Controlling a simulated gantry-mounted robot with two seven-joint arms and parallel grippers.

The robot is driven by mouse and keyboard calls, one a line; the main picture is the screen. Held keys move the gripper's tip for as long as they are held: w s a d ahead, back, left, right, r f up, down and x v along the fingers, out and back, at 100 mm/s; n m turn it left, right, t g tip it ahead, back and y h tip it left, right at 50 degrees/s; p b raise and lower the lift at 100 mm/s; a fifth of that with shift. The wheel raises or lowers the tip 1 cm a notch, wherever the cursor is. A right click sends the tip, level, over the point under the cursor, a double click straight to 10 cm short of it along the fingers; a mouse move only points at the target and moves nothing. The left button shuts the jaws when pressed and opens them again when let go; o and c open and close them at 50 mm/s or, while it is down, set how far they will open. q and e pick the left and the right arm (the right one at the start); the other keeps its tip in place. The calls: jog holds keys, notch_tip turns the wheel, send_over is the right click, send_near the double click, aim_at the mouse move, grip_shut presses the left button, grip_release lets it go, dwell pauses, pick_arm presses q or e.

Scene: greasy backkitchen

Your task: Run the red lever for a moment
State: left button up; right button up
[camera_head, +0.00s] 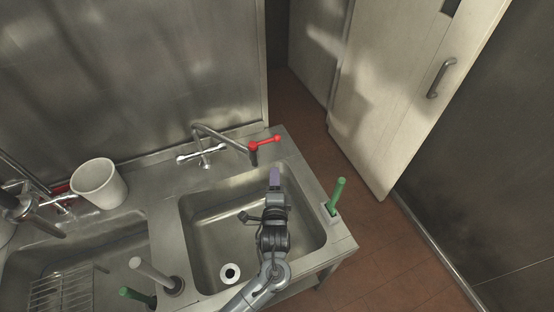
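A red lever (265,143) with rounded ends sits at the spout end of the tap (208,147) behind the right-hand sink basin (205,235). Another bit of red (61,188) shows at the tap on the far left, partly hidden behind a white bucket. My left gripper (275,178) is over the right-hand basin, pointing toward the back of the sink. It is just below the red lever in the picture and looks apart from it. Its fingers overlap from this angle, so their opening is unclear. My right gripper is out of view.
The white bucket (98,183) stands on the sink's back ledge. A green handle (336,195) stands upright at the right rim. A grey handle (152,272) and another green handle (136,296) stand at the front left. A wire rack (62,292) lies in the left basin.

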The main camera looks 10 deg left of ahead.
pick_arm(q)
jog(key=t, duration=0.1)
send_near(277, 141)
jog(key=w, duration=0.4)
jog(key=w+a, duration=0.1)
jog(key=w, duration=0.1)
jog(key=shift+w, duration=0.3)
jog(key=w+b, duration=0.1)
jog(key=b, duration=0.1)
jog(key=w+b, duration=0.1)
jog(key=b, duration=0.1)
jog(key=shift+w+a+f, duration=0.1)
jog(key=shift+w+f, duration=0.05)
jog(key=shift+w, duration=0.25)
jog(key=shift+c, duration=1.2)
jog(key=shift+s, duration=0.1)
jog(key=c, duration=0.3)
